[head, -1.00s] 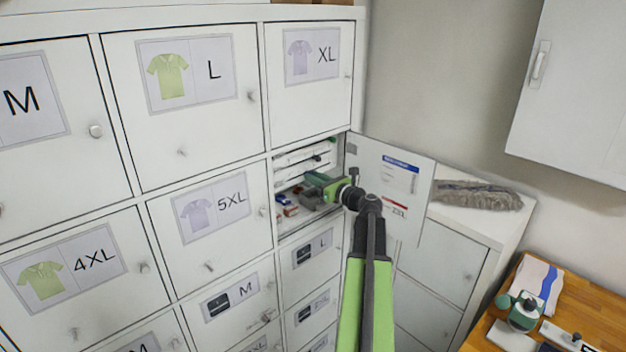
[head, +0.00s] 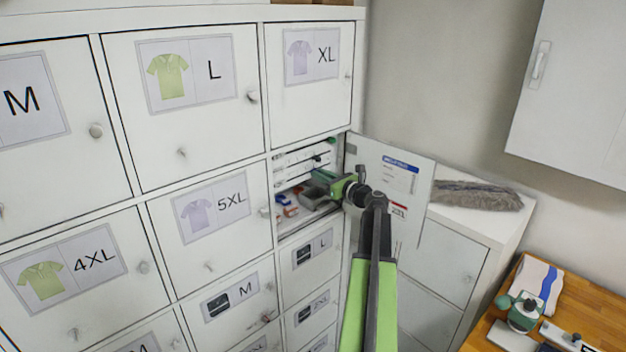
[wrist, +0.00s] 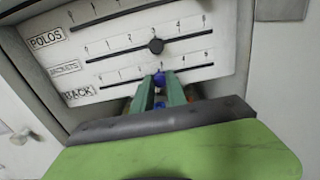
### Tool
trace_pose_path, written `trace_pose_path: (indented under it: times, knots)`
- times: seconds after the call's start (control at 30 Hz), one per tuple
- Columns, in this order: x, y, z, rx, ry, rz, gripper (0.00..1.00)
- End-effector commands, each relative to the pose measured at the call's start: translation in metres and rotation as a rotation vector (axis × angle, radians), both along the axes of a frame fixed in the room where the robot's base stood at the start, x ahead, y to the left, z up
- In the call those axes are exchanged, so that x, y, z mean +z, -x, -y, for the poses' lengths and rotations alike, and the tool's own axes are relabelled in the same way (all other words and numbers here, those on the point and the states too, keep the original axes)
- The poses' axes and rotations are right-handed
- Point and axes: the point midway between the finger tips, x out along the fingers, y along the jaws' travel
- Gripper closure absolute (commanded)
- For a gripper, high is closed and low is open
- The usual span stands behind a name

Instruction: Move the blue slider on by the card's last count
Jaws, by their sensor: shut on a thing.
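In the wrist view, a white slider board (wrist: 190,74) has three marked tracks. The blue slider (wrist: 159,79) is on the lowest track, near the middle of its scale; the exact mark is hard to read. My gripper (wrist: 160,84) is shut on the blue slider, its two green fingers on either side. In the head view my gripper (head: 322,176) reaches into the open compartment, where the board (head: 290,163) shows small. A blue-headed card (head: 400,163) and a red-headed card (head: 398,210) are on the open door; their text is too small to read.
The middle track carries a black knob (wrist: 155,46) just above my fingers. Small red and blue items (head: 287,207) lie on the compartment floor. The open door (head: 372,160) stands close on the right of my arm. Closed lockers surround the opening.

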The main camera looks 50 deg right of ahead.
Motion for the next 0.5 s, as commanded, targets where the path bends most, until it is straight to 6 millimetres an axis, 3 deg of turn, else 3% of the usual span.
trace_pose_path:
  times: [0.1, 0.2, 0.47, 0.5]
  knots:
    - [0.0, 0.0, 0.032, -0.002, 0.0, 0.0, 1.0]
    - [0.0, 0.002, 0.045, -0.001, 0.0, 0.0, 1.0]
    - [0.0, 0.003, 0.045, 0.0, 0.0, 0.0, 1.0]
    - [0.0, 0.004, 0.045, 0.0, 0.0, 0.0, 0.81]
